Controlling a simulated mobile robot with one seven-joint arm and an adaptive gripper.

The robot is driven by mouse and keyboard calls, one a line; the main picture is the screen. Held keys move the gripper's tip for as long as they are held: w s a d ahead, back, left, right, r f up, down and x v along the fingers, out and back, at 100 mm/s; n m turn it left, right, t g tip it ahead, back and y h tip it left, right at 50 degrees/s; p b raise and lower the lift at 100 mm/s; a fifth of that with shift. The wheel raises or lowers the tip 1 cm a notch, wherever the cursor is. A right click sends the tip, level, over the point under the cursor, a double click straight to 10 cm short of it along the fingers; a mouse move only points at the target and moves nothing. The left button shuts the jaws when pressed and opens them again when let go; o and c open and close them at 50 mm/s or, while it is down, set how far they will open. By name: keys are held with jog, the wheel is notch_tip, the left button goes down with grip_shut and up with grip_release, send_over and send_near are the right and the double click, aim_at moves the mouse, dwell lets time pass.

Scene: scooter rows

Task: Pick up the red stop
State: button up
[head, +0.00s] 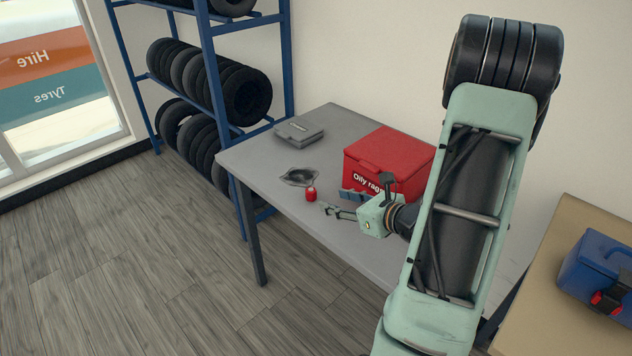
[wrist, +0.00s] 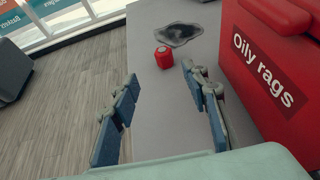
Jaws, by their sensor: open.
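The red stop (head: 311,194) is a small red cylinder standing on the grey table (head: 252,158) near its front left edge. In the wrist view the red stop (wrist: 164,57) is ahead of my gripper, in the gap between the fingers as seen, beyond their tips. My gripper (head: 335,210) is open and empty over the table, to the right of the stop and apart from it. In the wrist view both blue-padded fingers of my gripper (wrist: 160,88) show, spread wide.
A red box labelled "Oily rags" (head: 385,157) stands close beside my gripper. A dark patch (head: 299,177) lies just behind the stop, and a flat grey item (head: 299,131) farther back. A blue tyre rack (head: 215,75) stands left. A blue case (head: 597,270) is at right.

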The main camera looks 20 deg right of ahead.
aim_at(314, 193)
jog(key=shift+w+d+f, duration=0.1)
jog(key=shift+w, duration=0.2)
jog(key=x, duration=1)
jog(key=shift+w+d, duration=0.1)
jog(key=shift+w, duration=0.1)
jog(key=c, duration=1)
